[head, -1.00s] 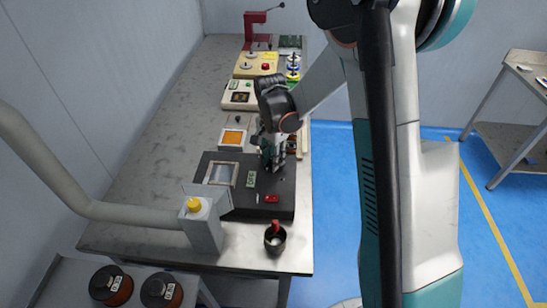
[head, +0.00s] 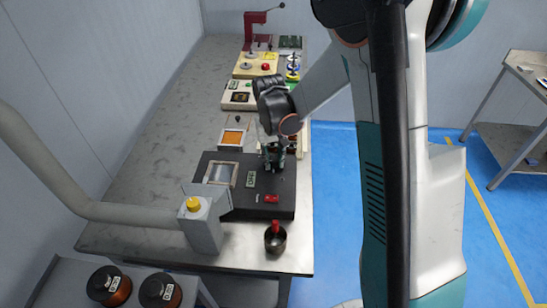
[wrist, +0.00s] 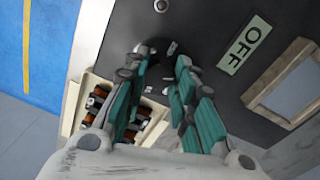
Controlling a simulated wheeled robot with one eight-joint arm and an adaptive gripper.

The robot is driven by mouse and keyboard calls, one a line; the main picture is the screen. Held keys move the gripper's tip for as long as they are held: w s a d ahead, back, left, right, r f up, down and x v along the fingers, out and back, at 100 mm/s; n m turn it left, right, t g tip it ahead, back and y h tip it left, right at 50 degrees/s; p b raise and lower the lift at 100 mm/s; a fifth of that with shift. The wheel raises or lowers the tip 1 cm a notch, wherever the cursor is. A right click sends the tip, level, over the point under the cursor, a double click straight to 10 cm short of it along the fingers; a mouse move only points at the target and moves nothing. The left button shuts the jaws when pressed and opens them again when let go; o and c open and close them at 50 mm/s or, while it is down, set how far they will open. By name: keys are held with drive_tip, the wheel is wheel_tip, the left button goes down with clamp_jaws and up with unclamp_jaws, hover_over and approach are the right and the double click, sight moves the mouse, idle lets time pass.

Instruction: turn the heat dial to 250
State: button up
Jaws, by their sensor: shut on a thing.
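The black heater unit (head: 237,208) lies on the near part of the metal bench, and its top also shows in the wrist view (wrist: 210,25). A display reading OFF (wrist: 244,45) is on its top; it is small in the head view (head: 251,179). My gripper (head: 274,165) points down at the unit's far right corner. In the wrist view my gripper (wrist: 163,54) has its teal fingers on both sides of a small dark knob (wrist: 172,47), shut on it. This appears to be the heat dial; it is mostly hidden, and its pointer and scale cannot be read.
A framed metal window (head: 220,174) and a red switch (head: 271,199) are on the unit. A grey post with a yellow button (head: 193,204) is at left. A tray of spools (wrist: 100,95) sits beside the gripper.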

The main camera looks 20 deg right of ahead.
sight(274, 161)
drive_tip(key=n, duration=1.2)
drive_tip(key=shift+n, duration=0.4)
idle(0.3)
drive_tip(key=o, duration=1.1)
drive_tip(key=shift+t, duration=0.3)
drive_tip(key=r, duration=1.2)
drive_tip(key=shift+s+a, duration=0.1)
drive_tip(key=shift+s, duration=0.2)
